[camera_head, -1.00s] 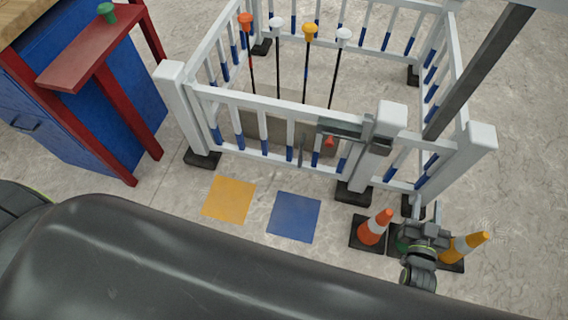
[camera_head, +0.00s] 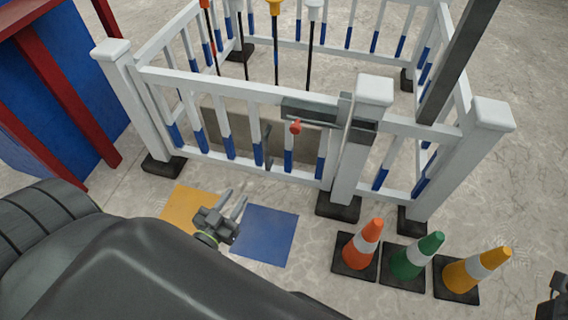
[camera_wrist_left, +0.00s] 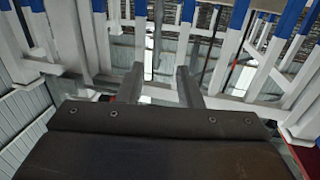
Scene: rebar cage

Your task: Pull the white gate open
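The white gate (camera_head: 225,88) with blue-ended bars stands in line between its two white posts and looks shut. A grey latch with a red knob (camera_head: 295,127) is at its right end, by the latch post (camera_head: 372,92). A dark upright handle (camera_head: 268,146) is on its front. My left gripper (camera_head: 233,198) is open and empty in front of the gate, apart from it, above the floor squares. In the left wrist view its spread fingers (camera_wrist_left: 160,82) point at the bars, with a dark upright piece (camera_wrist_left: 157,32) beyond them. My right gripper is barely visible at the right edge (camera_head: 553,296).
Orange (camera_head: 364,242), green (camera_head: 417,256) and yellow (camera_head: 473,270) cones stand in front of the right post. Yellow (camera_head: 184,207) and blue (camera_head: 266,236) squares lie on the floor before the gate. A blue cabinet (camera_head: 85,85) with red legs stands left.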

